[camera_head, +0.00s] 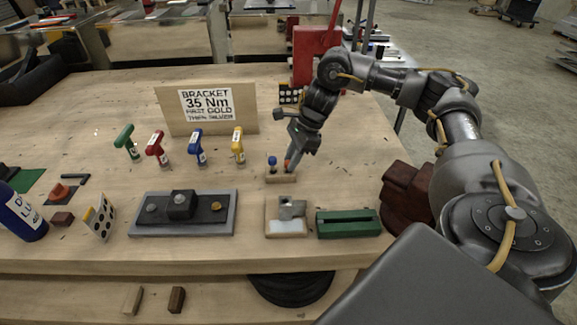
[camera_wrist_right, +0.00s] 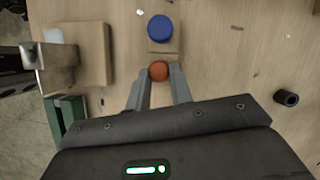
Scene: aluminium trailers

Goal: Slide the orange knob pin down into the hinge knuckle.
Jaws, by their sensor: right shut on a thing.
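The orange knob pin (camera_head: 287,163) is between the fingers of my right gripper (camera_head: 291,157), which is shut on it. In the right wrist view the round orange knob (camera_wrist_right: 159,71) shows between the fingertips (camera_wrist_right: 160,80). It is at the small wooden holder (camera_head: 281,178), beside a blue knob pin (camera_head: 272,161). I cannot tell whether its shank is still in the holder. The metal hinge knuckle (camera_head: 291,208) sits on a wooden block (camera_head: 272,212) nearer the front edge, apart from the gripper. My left gripper is not in view.
A green slotted block (camera_head: 348,223) stands right of the hinge block. A grey tray (camera_head: 140,228) with dark parts lies left of it. Several coloured handled tools, including a yellow one (camera_head: 238,146), stand before the sign (camera_head: 207,106). A dark red object (camera_head: 405,195) is at right.

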